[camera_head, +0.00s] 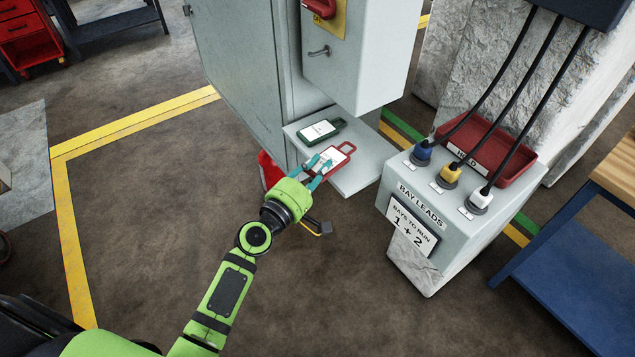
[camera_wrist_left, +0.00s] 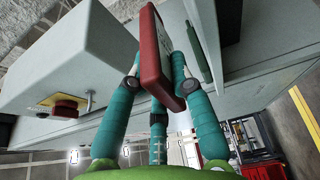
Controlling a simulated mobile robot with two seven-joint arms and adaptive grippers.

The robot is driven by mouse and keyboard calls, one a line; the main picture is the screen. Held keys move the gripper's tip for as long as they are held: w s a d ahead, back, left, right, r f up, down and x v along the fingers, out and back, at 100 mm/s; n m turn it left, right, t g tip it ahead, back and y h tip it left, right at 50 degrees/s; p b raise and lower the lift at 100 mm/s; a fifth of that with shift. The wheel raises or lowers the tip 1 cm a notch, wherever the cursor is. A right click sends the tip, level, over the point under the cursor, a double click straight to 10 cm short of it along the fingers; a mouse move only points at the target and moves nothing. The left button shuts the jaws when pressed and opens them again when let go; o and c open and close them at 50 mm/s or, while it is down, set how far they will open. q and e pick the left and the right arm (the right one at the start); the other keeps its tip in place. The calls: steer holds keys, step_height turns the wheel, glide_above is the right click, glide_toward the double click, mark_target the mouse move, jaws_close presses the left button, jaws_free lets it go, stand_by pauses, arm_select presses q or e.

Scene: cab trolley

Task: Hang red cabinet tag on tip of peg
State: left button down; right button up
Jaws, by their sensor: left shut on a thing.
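The red cabinet tag (camera_head: 343,151), with a white label and a loop handle, is between the fingers of my left gripper (camera_head: 318,173) at the small shelf of the grey cabinet. The left wrist view shows the red tag (camera_wrist_left: 152,52) edge-on, gripped by the teal fingers (camera_wrist_left: 168,85). I cannot tell whether it touches the shelf. A metal peg (camera_head: 319,51) sticks out of the grey box above the shelf, below a red switch; the peg also shows in the wrist view (camera_wrist_left: 88,102). My right gripper is out of view.
A green tag (camera_head: 321,130) lies on the shelf (camera_head: 362,176) behind the red one. The box overhangs the shelf's back. To the right stands a grey leads console (camera_head: 407,253) with cables and a red tray (camera_head: 487,150). Open floor lies left.

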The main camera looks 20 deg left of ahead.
arm_select(q)
steer(key=shift+f+b, duration=1.1)
steer(key=shift+f, duration=0.4)
steer(key=shift+f+b, duration=0.3)
steer(key=c, duration=1.1)
jaws_free()
steer(key=shift+r, duration=0.1)
steer(key=b+v, duration=0.1)
steer(key=v, duration=0.6)
steer(key=shift+f+b, duration=0.2)
steer(key=shift+b, duration=0.1)
